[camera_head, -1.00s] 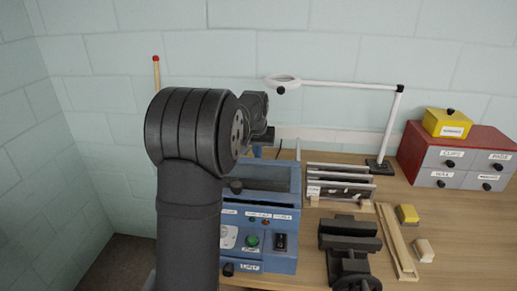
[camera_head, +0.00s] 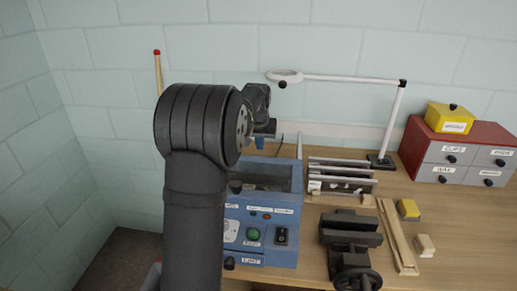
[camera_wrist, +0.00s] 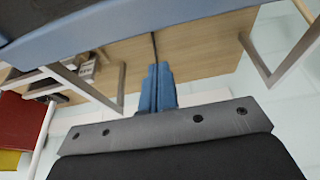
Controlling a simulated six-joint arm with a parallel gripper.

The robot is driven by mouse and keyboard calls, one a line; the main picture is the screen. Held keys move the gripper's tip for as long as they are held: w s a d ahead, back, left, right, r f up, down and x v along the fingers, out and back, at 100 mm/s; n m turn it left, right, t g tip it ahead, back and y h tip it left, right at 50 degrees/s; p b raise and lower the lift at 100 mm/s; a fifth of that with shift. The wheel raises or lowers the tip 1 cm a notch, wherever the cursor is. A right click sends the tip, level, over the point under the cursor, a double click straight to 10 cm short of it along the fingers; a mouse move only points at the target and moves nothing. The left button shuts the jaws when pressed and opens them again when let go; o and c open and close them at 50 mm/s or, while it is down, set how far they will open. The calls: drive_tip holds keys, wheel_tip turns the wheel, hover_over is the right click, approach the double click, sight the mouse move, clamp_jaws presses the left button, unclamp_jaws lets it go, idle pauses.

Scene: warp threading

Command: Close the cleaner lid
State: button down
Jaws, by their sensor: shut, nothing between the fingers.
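The blue cleaner (camera_head: 284,242) stands on the bench, with labels, a green button and a black switch on its front. Its blue-framed top (camera_head: 292,180) surrounds a dark area, and my arm covers its left side. I cannot tell the lid's angle. My gripper (camera_head: 260,143) is just above the cleaner's back edge, mostly hidden behind my wrist. In the wrist view my gripper (camera_wrist: 154,68) has its blue fingers together and empty. A blue edge (camera_wrist: 120,18), apparently the cleaner's, crosses the top of that view, apart from the fingertips.
Right of the cleaner stand a rack of plates (camera_head: 340,181) and a dark vise (camera_head: 350,239). A lamp (camera_head: 392,122) rises behind them. A red drawer cabinet (camera_head: 412,150) stands at the right.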

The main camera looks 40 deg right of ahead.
drive_tip(key=v, duration=1)
drive_tip(key=shift+f, duration=0.1)
drive_tip(key=f, duration=0.9)
drive_tip(key=shift+s+a+f, duration=0.2)
drive_tip(key=shift+s+a, duration=0.15)
drive_tip(key=shift+w+d, duration=0.1)
drive_tip(key=shift+w, duration=0.05)
drive_tip(key=shift+w+d, duration=0.1)
